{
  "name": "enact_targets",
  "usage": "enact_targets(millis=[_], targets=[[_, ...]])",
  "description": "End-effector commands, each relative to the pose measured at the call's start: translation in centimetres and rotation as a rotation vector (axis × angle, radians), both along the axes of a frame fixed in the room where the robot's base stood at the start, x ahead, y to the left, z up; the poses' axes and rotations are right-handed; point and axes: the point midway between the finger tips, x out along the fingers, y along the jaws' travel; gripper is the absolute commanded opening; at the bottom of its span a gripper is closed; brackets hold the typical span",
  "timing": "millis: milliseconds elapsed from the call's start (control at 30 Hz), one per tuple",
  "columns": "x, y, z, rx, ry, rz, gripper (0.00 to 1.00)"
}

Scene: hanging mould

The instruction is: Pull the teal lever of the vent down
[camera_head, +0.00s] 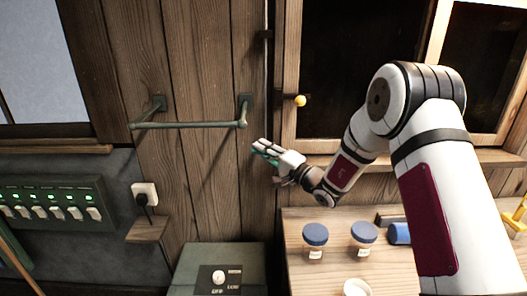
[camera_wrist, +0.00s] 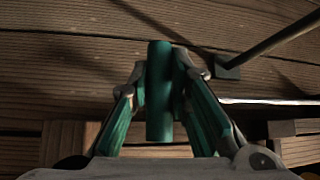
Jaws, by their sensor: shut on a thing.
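The teal lever (camera_wrist: 159,92) shows in the wrist view as a smooth round bar between my two fingers. My gripper (camera_wrist: 160,85) is shut on it, with a finger along each side. In the head view my gripper (camera_head: 262,150) is in front of the plank wall, below and right of the metal rail. Only a little teal shows at the fingers there, and the lever cannot be told apart from them. The body of the vent cannot be made out in either view.
A green metal rail (camera_head: 190,125) juts from the wall left of my gripper. A yellow knob (camera_head: 300,100) is on the window frame above right. Below, a wooden worktop (camera_head: 335,279) carries two blue-lidded jars (camera_head: 315,236) (camera_head: 363,234). A green box (camera_head: 195,265) stands lower left.

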Motion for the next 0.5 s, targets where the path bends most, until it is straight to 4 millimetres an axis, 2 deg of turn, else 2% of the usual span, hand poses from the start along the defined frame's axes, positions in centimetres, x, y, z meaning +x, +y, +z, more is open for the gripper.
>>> enact_targets(millis=[300,500], targets=[[0.1,-0.1,-5.0,0.002,0.014,-0.002,0.00],[0.0,-0.2,-5.2,-0.001,0.016,-0.003,0.00]])
